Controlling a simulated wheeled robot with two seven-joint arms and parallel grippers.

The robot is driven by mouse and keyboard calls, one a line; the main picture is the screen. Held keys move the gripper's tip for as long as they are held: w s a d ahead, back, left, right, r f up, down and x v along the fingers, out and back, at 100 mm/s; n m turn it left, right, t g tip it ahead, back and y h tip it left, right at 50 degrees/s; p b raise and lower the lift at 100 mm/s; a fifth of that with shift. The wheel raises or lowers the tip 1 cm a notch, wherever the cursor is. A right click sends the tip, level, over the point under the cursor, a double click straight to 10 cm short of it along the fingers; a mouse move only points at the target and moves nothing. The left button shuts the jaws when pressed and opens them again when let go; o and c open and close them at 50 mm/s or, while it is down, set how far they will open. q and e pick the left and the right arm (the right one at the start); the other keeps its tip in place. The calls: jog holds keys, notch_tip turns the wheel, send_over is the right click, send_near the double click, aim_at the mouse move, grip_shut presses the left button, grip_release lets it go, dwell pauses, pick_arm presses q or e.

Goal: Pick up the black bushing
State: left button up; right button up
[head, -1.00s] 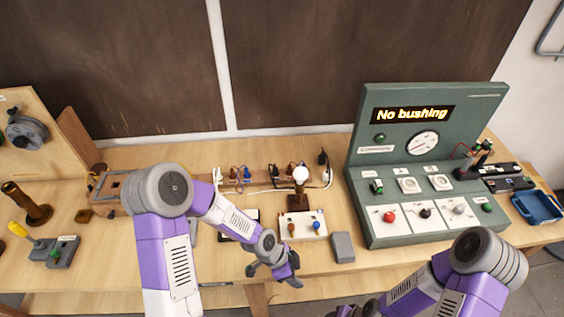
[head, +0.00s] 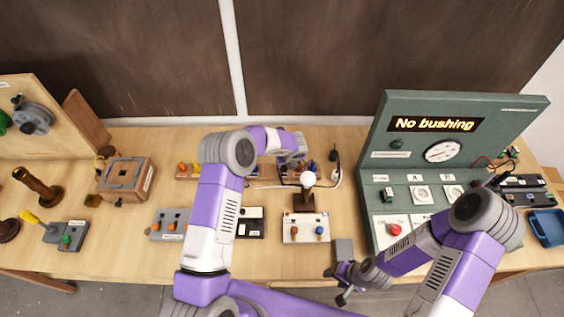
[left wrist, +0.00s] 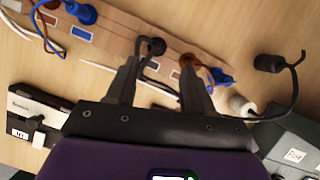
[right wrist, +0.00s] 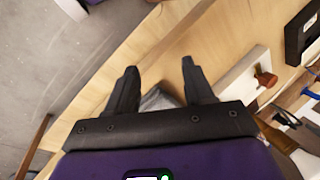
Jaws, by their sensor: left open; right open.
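The black bushing (left wrist: 153,46) sits on a wooden strip (left wrist: 115,33) in the left wrist view, with a dark cord running from it. My left gripper (left wrist: 158,64) is open, and its fingertips straddle the area just short of the bushing. I cannot tell whether they touch it. In the head view my left gripper (head: 296,163) is over the strip at the back, and the hand hides the bushing there. My right gripper (head: 336,286) is open and empty near the front table edge, close to a grey block (head: 344,250).
Blue (left wrist: 82,12) and orange (left wrist: 188,60) bushings sit along the same strip. A black plug (left wrist: 268,63) and a white bulb (left wrist: 240,104) are to the right. The green panel (head: 440,110) reads "No bushing". A box with knobs (head: 306,228) stands in front.

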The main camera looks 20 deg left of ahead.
aim_at(284, 168)
pick_arm(q)
jog(key=shift+b+x, duration=0.5)
jog(key=shift+x, duration=0.55)
jog(key=x, duration=0.1)
jog(key=b+x, duration=0.1)
jog(key=x, duration=0.1)
jog(key=b+x, duration=0.1)
jog(key=x, duration=0.1)
jog(key=shift+w+a, duration=0.1)
jog(key=shift+a, duration=0.2)
grip_shut()
